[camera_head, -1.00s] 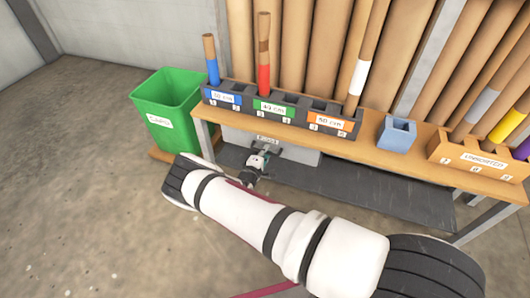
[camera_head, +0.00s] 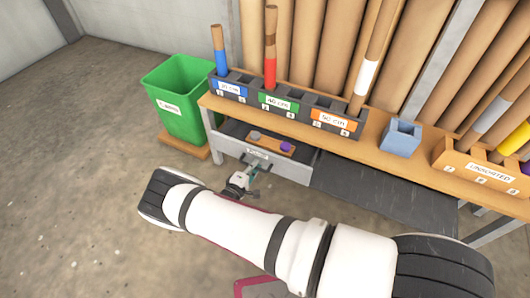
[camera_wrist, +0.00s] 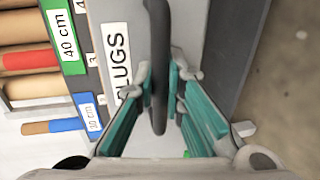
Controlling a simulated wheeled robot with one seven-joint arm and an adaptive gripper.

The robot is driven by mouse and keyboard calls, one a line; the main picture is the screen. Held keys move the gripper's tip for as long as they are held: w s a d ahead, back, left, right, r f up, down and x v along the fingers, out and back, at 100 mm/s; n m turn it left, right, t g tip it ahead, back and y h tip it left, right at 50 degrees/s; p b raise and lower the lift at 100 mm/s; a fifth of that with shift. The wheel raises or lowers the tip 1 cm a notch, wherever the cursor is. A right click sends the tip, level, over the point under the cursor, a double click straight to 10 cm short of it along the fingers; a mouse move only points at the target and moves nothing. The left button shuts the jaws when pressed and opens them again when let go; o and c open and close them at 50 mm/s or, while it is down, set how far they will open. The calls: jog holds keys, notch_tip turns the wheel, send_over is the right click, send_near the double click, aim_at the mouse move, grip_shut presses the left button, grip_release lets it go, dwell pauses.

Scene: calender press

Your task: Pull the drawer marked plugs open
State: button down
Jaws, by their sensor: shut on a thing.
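The drawer marked plugs (camera_head: 287,168) is a light grey box under the wooden bench, pulled part way out. Inside it a wooden strip holds a grey plug (camera_head: 254,136) and a purple plug (camera_head: 287,147). My gripper (camera_head: 250,171) is at the drawer's front. The wrist view shows the PLUGS label (camera_wrist: 117,62) on the drawer front and my gripper's teal-padded fingers (camera_wrist: 166,98) shut on the dark bar handle (camera_wrist: 157,60). The fingers hide part of the handle and label.
A green bin (camera_head: 178,105) stands left of the bench (camera_head: 345,150) on a wooden base. On the bench are a dark rack (camera_head: 290,121) with labelled slots, a blue cup (camera_head: 399,135) and an orange rack (camera_head: 482,172). Open floor lies in front and left.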

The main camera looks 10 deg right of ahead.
jog(key=f+v, duration=0.1)
jog(key=v, duration=0.5)
jog(key=shift+s+a+f+p, duration=0.15)
jog(key=shift+s+a+p, duration=0.15)
jog(key=shift+p, duration=0.15)
jog(key=c, duration=1.7)
grip_release()
jog(key=shift+o, duration=0.2)
jog(key=v, duration=1.2)
